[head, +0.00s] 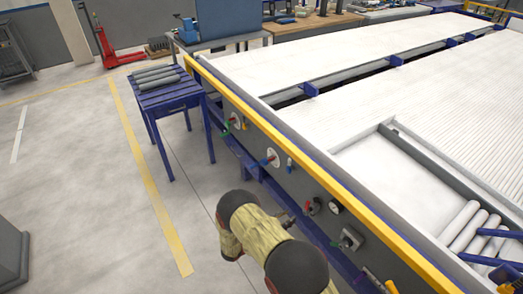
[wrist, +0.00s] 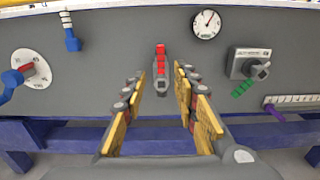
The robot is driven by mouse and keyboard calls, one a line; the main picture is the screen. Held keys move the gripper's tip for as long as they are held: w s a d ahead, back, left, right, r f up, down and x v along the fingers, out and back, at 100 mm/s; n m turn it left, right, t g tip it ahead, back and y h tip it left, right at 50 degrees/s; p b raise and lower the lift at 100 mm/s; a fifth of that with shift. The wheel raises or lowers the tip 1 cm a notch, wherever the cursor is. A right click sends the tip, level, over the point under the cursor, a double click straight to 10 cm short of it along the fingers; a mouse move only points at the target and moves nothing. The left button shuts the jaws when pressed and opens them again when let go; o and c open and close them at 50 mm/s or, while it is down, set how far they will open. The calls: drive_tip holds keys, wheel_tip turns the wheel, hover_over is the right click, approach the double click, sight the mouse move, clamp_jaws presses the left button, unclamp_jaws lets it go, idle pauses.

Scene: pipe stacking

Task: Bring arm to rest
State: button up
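My gripper (wrist: 160,105) shows in the wrist view with its two yellow-padded fingers spread apart and nothing between them. It faces the grey control panel (wrist: 110,50) of the large machine. A red-handled valve (wrist: 160,60) on the panel lies straight beyond the gap between the fingers; I cannot tell how far off it is. In the head view my arm is low in front of the machine's side, and the gripper itself is mostly hidden behind it. Several grey pipes (head: 155,77) lie on the small blue table (head: 168,98). More pipes (head: 467,228) lie in the machine's tray at the right.
The machine's yellow rail (head: 290,147) runs close beside my arm. The panel carries a gauge (wrist: 206,24), a rotary switch (wrist: 249,64) and a dial (wrist: 30,70). A blue beam (wrist: 60,134) crosses below the panel.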

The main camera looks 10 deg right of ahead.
drive_tip(key=s+d+f+m+g+y, duration=0.1)
drive_tip(key=s+f+g, duration=0.1)
drive_tip(key=s, duration=0.3)
drive_tip(key=s+d+f+m+g, duration=0.1)
drive_tip(key=s+f+m+g, duration=0.1)
drive_tip(key=s+g, duration=0.15)
drive_tip(key=s+a+r+m+g+y, duration=0.1)
drive_tip(key=s+r+m+g+y, duration=0.1)
drive_tip(key=s+r+m+g, duration=0.3)
drive_tip(key=s+a+r+m+t+y, duration=0.1)
drive_tip(key=s+a+r+m+y, duration=0.25)
drive_tip(key=r, duration=0.55)
drive_tip(key=s+a+r+m+t+y, duration=0.1)
drive_tip(key=s+a+r+m+y, duration=0.3)
drive_tip(key=r, duration=0.5)
drive_tip(key=s+a+r+m+t+y, duration=0.15)
drive_tip(key=s+r+m+y, duration=0.3)
drive_tip(key=r, duration=0.55)
drive_tip(key=s+r+m+t+y, duration=0.1)
drive_tip(key=s+r+t, duration=0.1)
drive_tip(key=r, duration=0.6)
drive_tip(key=s+r+m+t+y+p, duration=0.1)
drive_tip(key=s+r+t, duration=0.2)
drive_tip(key=r, duration=0.5)
drive_tip(key=shift+s+d+r+t, duration=0.3)
drive_tip(key=shift+d+t, duration=0.05)
drive_tip(key=shift+t, duration=0.35)
